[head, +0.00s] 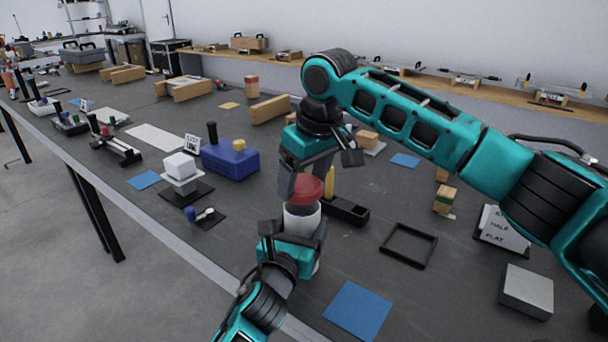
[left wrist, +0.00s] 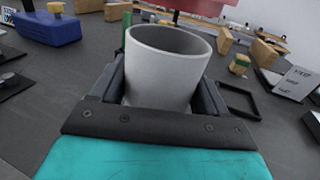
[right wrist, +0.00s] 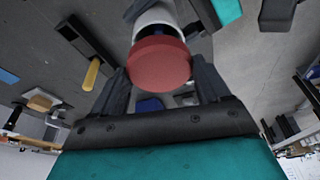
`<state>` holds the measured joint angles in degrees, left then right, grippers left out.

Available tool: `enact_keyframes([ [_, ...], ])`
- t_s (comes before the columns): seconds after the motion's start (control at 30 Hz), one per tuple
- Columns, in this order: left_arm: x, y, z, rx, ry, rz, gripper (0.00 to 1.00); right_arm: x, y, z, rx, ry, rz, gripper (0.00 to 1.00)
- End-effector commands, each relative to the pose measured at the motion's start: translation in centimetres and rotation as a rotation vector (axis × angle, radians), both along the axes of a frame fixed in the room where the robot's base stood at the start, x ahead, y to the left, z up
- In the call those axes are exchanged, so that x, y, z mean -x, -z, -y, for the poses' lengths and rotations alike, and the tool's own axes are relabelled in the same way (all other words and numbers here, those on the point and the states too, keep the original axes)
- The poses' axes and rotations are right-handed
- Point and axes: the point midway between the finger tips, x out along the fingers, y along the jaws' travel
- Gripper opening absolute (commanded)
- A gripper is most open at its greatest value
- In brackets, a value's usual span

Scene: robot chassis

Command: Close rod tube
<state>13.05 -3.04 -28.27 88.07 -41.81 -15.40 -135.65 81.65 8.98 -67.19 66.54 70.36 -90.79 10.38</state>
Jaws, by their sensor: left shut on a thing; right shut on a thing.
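A white tube (head: 301,220) stands upright in my left gripper (head: 291,236), which is shut on its sides. In the left wrist view the tube (left wrist: 165,75) has an open top, and I see only its bare inner wall. My right gripper (head: 302,188) comes down from above and is shut on a round red cap (head: 306,188). In the left wrist view the red cap (left wrist: 203,6) hangs above the far side of the tube's rim, apart from it. The cap (right wrist: 160,62) also shows between the fingers in the right wrist view, with the tube (right wrist: 158,18) beyond it.
A black slotted block with a yellow handle (head: 330,184) stands just right of the tube. A black square frame (head: 408,245) and a blue mat (head: 358,310) lie to the right and front. A blue box (head: 230,161) and a white block on a stand (head: 181,166) are left.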

Motion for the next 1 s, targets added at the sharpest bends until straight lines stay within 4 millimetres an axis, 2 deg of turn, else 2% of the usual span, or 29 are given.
enact_keyframes([
  [0.17, 0.0, 0.0, 0.0, 0.0, 0.0, -0.001, 0.2, 0.0, 0.1, 0.0, 0.0, 0.0, 0.0, 0.48],
  [0.5, 0.0, 0.0, 0.0, 0.0, 0.0, -0.001, 0.2, 0.0, 1.7, 0.0, -0.001, -0.001, 0.0, 0.48],
  [1.0, 0.0, 0.0, 0.0, 0.0, 0.0, -0.001, 0.2, 0.0, 1.8, 0.0, -0.001, -0.001, 0.0, 0.48],
])
